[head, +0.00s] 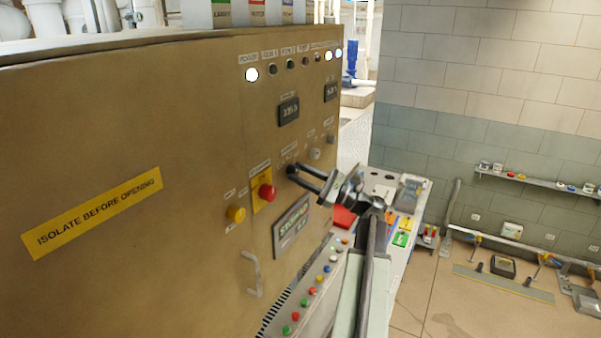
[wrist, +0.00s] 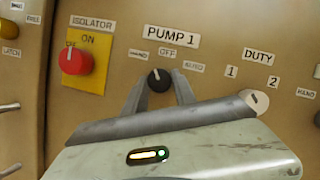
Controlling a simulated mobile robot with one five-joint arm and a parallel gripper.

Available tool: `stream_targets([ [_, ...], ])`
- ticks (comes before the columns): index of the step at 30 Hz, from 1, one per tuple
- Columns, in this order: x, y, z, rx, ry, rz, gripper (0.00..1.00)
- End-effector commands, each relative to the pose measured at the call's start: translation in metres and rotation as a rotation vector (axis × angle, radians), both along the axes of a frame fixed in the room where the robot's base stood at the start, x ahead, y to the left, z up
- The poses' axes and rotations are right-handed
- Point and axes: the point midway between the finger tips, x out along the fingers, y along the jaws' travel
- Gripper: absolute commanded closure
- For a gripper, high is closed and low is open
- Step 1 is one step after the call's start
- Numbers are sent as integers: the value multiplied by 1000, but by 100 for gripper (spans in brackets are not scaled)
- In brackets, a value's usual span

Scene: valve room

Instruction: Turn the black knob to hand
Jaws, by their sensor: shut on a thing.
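The black knob (wrist: 159,80) is under the PUMP 1 label in the wrist view, with HAND to its upper left, OFF above it and a third label to its upper right. Its white mark points roughly up, near OFF. My gripper (wrist: 160,86) has one finger on each side of the knob and is shut on it. In the head view my gripper (head: 293,175) reaches the tan panel from the right, and its fingers mostly hide the knob.
The red isolator knob (wrist: 75,60) on its yellow plate is left of my gripper. The pale DUTY knob (wrist: 256,101) is close on the right. A small display screen (head: 291,226) and a sloping desk with coloured buttons (head: 312,291) are below. Open floor (head: 470,305) lies right.

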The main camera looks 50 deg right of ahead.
Motion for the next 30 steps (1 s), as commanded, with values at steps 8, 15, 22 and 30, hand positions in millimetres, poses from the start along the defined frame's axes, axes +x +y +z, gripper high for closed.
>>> stream_targets([
  [8, 1, -2, 3, -141, -37, -1, 100],
  [15, 1, -2, 2, -194, -51, -1, 100],
  [22, 1, -1, 1, -205, -53, -1, 100],
  [30, 1, -1, 1, -206, -53, 0, 54],
])
